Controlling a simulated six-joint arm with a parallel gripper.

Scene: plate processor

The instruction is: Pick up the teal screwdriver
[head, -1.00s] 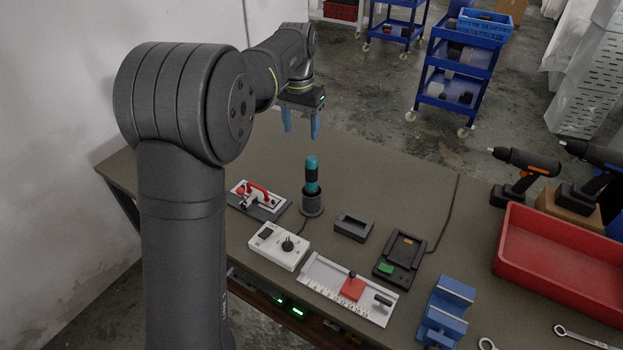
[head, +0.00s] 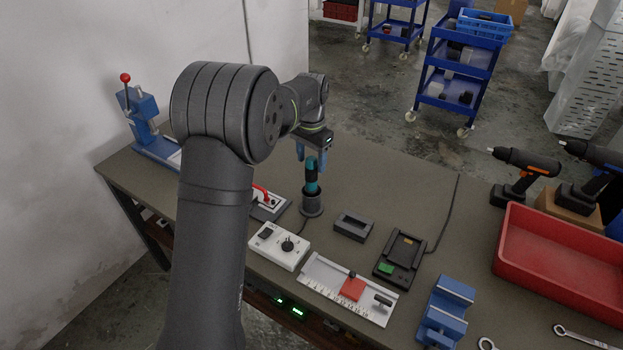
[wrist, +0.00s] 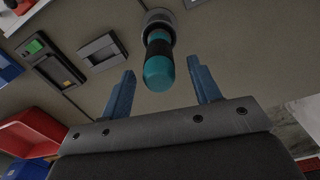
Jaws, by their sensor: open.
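The teal screwdriver (head: 311,176) stands upright in a dark round holder (head: 312,202) on the bench, its teal and black handle pointing up. In the wrist view the teal handle (wrist: 159,66) shows end-on, ahead of my gripper and roughly between the lines of its two fingers. My gripper (head: 311,157) is open, with blue fingers, at the height of the handle top and close behind it in the head view. In the wrist view both fingers of the gripper (wrist: 161,82) are apart and not touching the handle. The shaft is hidden in the holder.
A red toggle clamp (head: 268,203), a white box with a knob (head: 279,246), a dark small tray (head: 353,227) and a charger (head: 400,254) stand around the holder. A red bin (head: 560,262) and drills are at right. A blue press (head: 146,125) stands far left.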

